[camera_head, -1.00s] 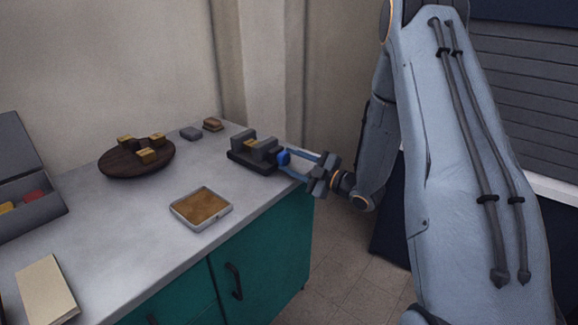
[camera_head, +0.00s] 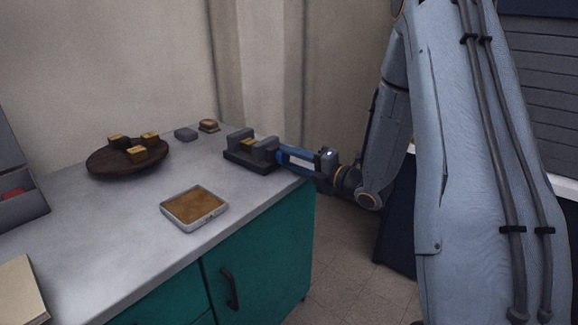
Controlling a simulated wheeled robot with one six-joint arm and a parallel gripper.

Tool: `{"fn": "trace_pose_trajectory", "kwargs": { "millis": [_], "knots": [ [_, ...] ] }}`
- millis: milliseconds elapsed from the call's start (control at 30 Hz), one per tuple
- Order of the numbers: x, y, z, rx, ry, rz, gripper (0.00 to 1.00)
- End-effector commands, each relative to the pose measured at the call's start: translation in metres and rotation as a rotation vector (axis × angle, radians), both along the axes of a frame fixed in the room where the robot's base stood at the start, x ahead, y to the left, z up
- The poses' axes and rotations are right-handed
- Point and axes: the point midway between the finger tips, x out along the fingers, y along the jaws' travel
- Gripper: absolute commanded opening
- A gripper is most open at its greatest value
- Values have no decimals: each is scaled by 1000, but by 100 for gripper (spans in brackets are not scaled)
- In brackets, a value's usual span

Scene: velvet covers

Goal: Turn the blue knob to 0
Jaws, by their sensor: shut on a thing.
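The blue knob (camera_head: 281,155) is on the right side of a dark grey vise-like device (camera_head: 240,160) at the counter's right end. Only a little of the knob shows, as my fingers cover most of it. My gripper (camera_head: 287,157) reaches in from the right and is shut on the knob. A small yellowish piece (camera_head: 248,145) sits between the device's grey blocks. No scale or 0 mark can be read in this view.
The grey counter (camera_head: 110,235) has a teal front. On it are a square tray with brown content (camera_head: 194,207), a dark round board (camera_head: 105,165) with small yellow-brown blocks, a grey block (camera_head: 186,134) and a brown block (camera_head: 208,125).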

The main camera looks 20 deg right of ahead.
Motion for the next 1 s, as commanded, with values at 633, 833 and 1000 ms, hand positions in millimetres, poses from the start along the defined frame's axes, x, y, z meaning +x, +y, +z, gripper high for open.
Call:
{"fn": "trace_pose_trajectory", "kwargs": {
  "millis": [633,833,1000],
  "knots": [
    [-2,2,-3,-127,-85,5,15],
    [-2,2,-3,-127,-84,5,15],
    [-2,1,-2,-127,-86,3,56]
  ]
}}
